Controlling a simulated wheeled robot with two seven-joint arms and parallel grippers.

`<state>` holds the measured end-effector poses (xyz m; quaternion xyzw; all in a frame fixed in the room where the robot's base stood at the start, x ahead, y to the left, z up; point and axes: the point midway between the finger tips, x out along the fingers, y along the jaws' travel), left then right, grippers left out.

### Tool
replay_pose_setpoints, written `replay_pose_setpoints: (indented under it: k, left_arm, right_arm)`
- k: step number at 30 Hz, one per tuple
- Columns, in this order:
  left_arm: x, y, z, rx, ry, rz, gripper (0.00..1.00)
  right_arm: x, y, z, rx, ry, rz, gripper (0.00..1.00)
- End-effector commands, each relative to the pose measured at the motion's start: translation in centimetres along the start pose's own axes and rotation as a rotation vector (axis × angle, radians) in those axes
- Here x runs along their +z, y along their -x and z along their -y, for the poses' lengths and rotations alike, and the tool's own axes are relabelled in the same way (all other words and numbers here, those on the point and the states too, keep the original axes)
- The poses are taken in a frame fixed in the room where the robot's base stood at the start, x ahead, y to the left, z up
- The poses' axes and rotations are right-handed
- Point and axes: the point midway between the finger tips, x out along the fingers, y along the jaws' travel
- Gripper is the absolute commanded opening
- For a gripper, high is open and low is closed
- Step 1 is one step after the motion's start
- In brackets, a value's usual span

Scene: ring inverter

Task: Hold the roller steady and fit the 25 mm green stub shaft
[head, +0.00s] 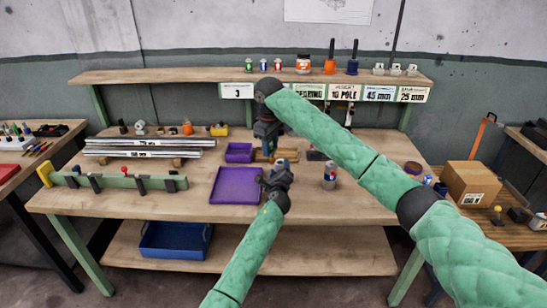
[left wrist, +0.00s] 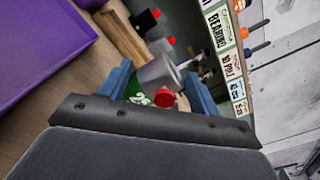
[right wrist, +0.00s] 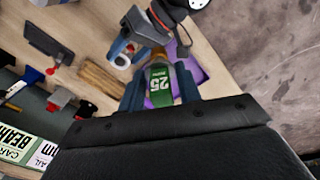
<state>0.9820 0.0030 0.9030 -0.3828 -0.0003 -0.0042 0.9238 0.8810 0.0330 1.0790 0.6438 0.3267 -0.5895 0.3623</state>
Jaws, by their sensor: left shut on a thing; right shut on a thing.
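In the head view my left gripper (head: 280,172) is low over the bench, right of the purple tray. In the left wrist view its blue fingers (left wrist: 160,88) are shut around the grey roller (left wrist: 158,72). A green patch with a white marking and a red knob show near its lower end. In the right wrist view my right gripper (right wrist: 158,90) is shut on the green stub shaft (right wrist: 158,85), marked 25. The roller's pale round end (right wrist: 122,60) shows beyond it, apart from the shaft in this picture. In the head view my right gripper (head: 268,140) points down behind the left one.
A purple tray (head: 233,199) lies at the left, with a small purple bin (head: 238,153) behind it. A wooden block (head: 262,157) sits close to the grippers. Steel bars (head: 150,147) and a green rack (head: 115,181) lie at the left.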

Motion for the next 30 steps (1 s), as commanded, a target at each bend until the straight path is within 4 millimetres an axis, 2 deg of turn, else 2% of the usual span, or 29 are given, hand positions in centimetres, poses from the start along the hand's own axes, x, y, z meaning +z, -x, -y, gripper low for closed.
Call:
replay_pose_setpoints:
  k: [1,3,7,10,15,21,30]
  left_arm:
    - [-0.7,0.2,-0.8,0.01,-0.001,-0.008,0.25]
    - [-0.7,0.2,-0.8,0.01,-0.001,-0.008,0.25]
    - [-0.7,0.2,-0.9,0.01,-0.001,-0.008,0.25]
    - [-0.7,0.2,-0.9,0.01,-0.001,-0.008,0.25]
    - [-0.7,0.2,-0.8,0.01,-0.001,-0.008,0.25]
    - [-0.7,0.2,-0.8,0.01,-0.001,-0.008,0.25]
    - [-0.7,0.2,-0.8,0.01,-0.001,-0.008,0.25]
  right_arm:
    - [-0.6,0.8,-1.0,-0.002,-0.018,-0.006,0.0]
    - [-1.3,1.4,-2.5,-0.006,-0.047,-0.013,0.0]
    - [-2.4,1.6,-5.6,-0.013,-0.085,-0.024,0.0]
    - [-2.8,0.5,-8.2,-0.021,-0.094,-0.035,0.0]
    - [-2.6,-2.5,-11.5,-0.036,-0.066,-0.063,0.0]
    - [-3.2,-2.6,-11.8,-0.055,0.011,-0.094,0.0]
    - [-3.3,-2.6,-11.7,-0.062,0.019,-0.104,0.0]
